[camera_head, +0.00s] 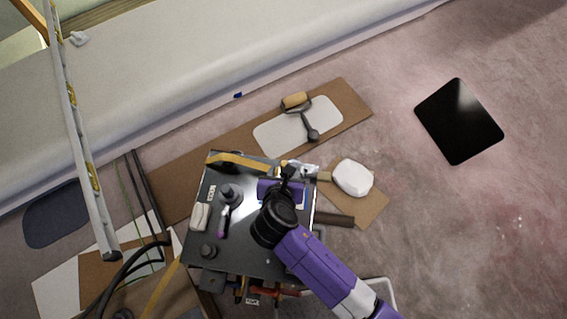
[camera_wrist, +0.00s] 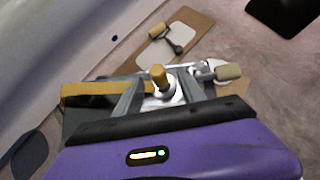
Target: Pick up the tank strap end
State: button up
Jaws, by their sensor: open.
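A yellow strap (camera_head: 256,163) lies along the far edge of a dark, flat-topped unit (camera_head: 232,255) in the head view. In the wrist view the strap (camera_wrist: 92,93) runs from the left toward my left finger. Which part is its free end I cannot tell. My gripper (camera_wrist: 165,75) is open, with its fingers apart above the unit's far right corner. A brass-topped fitting on a pale metal base (camera_wrist: 158,80) shows between the fingers, with no visible grip on it. In the head view my gripper (camera_head: 288,172) is dark and small, and my wrist hides part of the unit's top.
Dark knobs (camera_head: 229,193) and a pale block (camera_head: 200,216) sit on the unit. Beyond lies a cardboard sheet (camera_head: 180,190) with a roller (camera_head: 296,101). A white rounded object (camera_head: 352,178) lies to the right. A ladder (camera_head: 85,160) leans at left. The right floor is mostly clear.

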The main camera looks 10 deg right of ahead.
jog(key=b+x, duration=0.1)
jog(key=x, duration=0.6)
jog(key=shift+w+a+f, duration=0.1)
jog(key=shift+w+f, duration=0.05)
jog(key=shift+f, duration=0.1)
grip_shut()
